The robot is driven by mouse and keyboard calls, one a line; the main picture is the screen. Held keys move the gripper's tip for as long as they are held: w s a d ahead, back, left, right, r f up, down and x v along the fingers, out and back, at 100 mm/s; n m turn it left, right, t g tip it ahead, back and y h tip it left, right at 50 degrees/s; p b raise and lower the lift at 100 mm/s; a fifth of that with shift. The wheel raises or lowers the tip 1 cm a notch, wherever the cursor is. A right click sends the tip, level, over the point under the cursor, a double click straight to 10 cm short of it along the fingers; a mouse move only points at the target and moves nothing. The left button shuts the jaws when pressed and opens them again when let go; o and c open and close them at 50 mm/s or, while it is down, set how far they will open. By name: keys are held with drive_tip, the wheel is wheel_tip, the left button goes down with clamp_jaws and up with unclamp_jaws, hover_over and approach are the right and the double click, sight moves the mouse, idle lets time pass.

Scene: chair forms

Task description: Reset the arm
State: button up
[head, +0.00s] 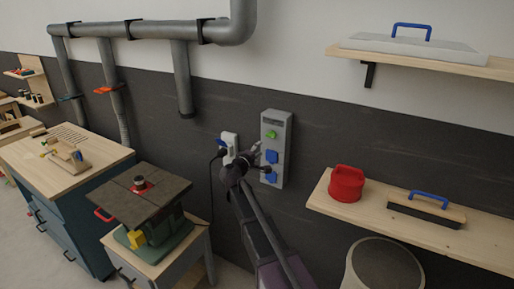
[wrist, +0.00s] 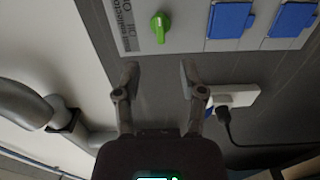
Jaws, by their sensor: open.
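My arm (head: 262,229) reaches up from the bottom of the head view toward the wall. Its end is in front of the grey wall box (head: 286,172), which has a green knob (head: 271,134) and blue socket covers. In the wrist view my gripper (wrist: 158,72) has its two fingers spread apart with nothing between them. The green knob also shows in the wrist view (wrist: 160,27), beyond and between the fingertips, apart from them. In the head view the fingers are small and dark against the wall.
A white socket with a black plug (wrist: 223,104) is close beside the gripper. A machine on a wooden stand (head: 140,205) and a blue cabinet (head: 60,215) are at the left. A shelf (head: 325,200) with a red container (head: 346,184) is at the right, above a round bin (head: 352,278).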

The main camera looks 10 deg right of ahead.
drive_tip(key=s+d+f+m+g+y+b, duration=0.1)
drive_tip(key=s+d+f+m+g, duration=0.35)
drive_tip(key=s+f, duration=0.35)
drive_tip(key=s+d+f+m+g+y+b, duration=0.1)
drive_tip(key=s+d+f+m+g+y, duration=0.15)
drive_tip(key=s+d+f+g, duration=0.55)
drive_tip(key=s+a+f+m+g+y, duration=0.1)
drive_tip(key=s+a+f+y, duration=0.2)
drive_tip(key=s, duration=0.6)
drive_tip(key=s+a+f+m+g+y+b, duration=0.1)
drive_tip(key=s+a+f+m+y, duration=0.1)
drive_tip(key=s, duration=0.7)
drive_tip(key=shift+s+a+f+m+y, duration=0.35)
drive_tip(key=shift+a+f+y, duration=0.2)
drive_tip(key=shift+y, duration=0.5)
